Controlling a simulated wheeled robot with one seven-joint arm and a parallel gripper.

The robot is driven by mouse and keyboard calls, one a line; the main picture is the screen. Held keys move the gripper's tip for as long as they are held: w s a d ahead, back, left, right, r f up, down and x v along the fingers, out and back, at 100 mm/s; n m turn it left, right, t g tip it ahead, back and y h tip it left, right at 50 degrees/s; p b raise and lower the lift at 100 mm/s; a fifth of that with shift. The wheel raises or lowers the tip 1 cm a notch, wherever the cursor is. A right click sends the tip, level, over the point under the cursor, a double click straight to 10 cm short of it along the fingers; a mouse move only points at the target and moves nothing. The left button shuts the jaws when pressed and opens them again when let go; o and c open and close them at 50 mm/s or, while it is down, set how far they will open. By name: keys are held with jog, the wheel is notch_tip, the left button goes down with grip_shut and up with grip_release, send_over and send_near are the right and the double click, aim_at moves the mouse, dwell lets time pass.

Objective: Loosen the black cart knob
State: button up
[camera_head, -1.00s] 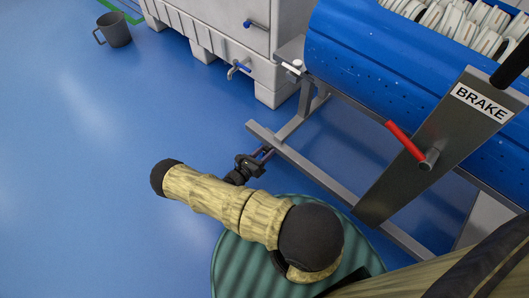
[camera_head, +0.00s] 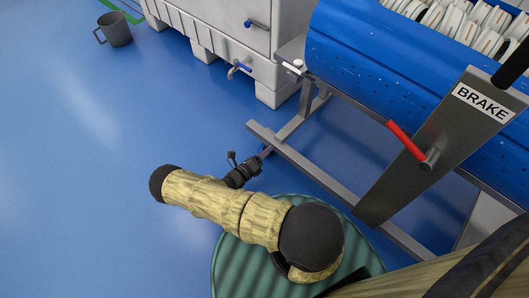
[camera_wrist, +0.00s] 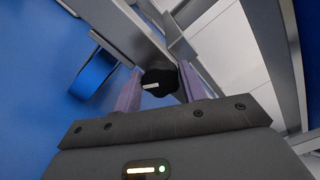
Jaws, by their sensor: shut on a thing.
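The black cart knob (camera_wrist: 159,82) shows in the wrist view, dark and lobed with a small white mark on its face. It sits between the two purple fingers of my gripper (camera_wrist: 160,88), which is shut on it. In the head view my gripper (camera_head: 264,153) is low beside the left end of the grey cart frame (camera_head: 310,165). The knob cannot be made out there; the gripper and the frame's end hide it.
A red brake lever (camera_head: 405,139) stands on a grey plate (camera_head: 440,140) marked BRAKE. A blue perforated tub (camera_head: 370,75) holds pale items. A grey bin (camera_head: 240,45) with blue-handled valves stands behind. Blue floor is free at left.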

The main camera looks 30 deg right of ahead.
dwell(0.3)
jog(key=o, duration=1)
jog(key=shift+c, duration=0.2)
jog(key=b+v, duration=0.2)
jog(key=v, duration=1.5)
jog(key=shift+a, duration=0.2)
jog(key=shift+r, duration=0.15)
